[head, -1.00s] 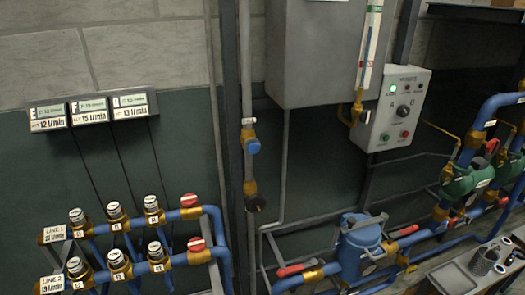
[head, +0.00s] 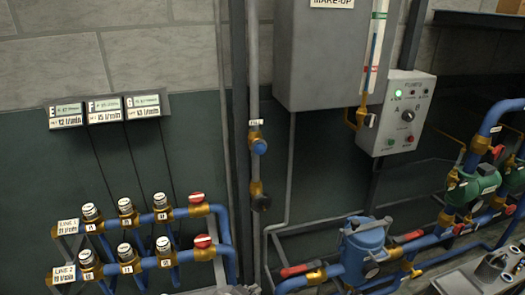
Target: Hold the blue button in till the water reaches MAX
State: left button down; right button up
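The blue button (head: 259,146) is a round blue cap on a brass fitting on the vertical pipe (head: 253,90) left of the grey make-up tank (head: 325,65). Nothing touches it. A tall gauge tube (head: 376,45) with a white scale stands at the tank's right edge. It has blue and red along it and a brass fitting below. Its top is cut off by the picture edge, and I cannot read the water level or a MAX mark. Neither of my grippers can be made out in the head view.
A control box (head: 402,112) with a lit green lamp is right of the gauge. Line valves (head: 127,207) with red-capped ends are lower left, below three displays (head: 105,111). A blue strainer (head: 363,245) and green pumps (head: 470,187) fill the lower right.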

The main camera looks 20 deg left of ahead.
aim_at(260, 148)
pick_arm(q)
jog(key=w+r+m+t, duration=0.1)
jog(key=w+r+t, duration=0.2)
jog(key=r, duration=0.6)
jog(key=w+r+m+t+h, duration=0.1)
jog(key=w+r+t, duration=0.2)
jog(key=w+r, duration=0.4)
jog(key=w+d+r+m+t+h, duration=0.1)
jog(key=w+r, duration=0.5)
jog(key=r, duration=0.6)
jog(key=m+t, duration=0.1)
jog(key=t, duration=0.1)
jog(key=shift+r+t, duration=0.3)
jog(key=shift+d, duration=0.1)
jog(key=w+a+b, duration=0.4)
jog(key=w+a, duration=0.1)
jog(key=w, duration=0.2)
jog(key=shift+w, duration=0.15)
jog(key=shift+w, duration=0.15)
jog(key=shift+w+a, duration=0.2)
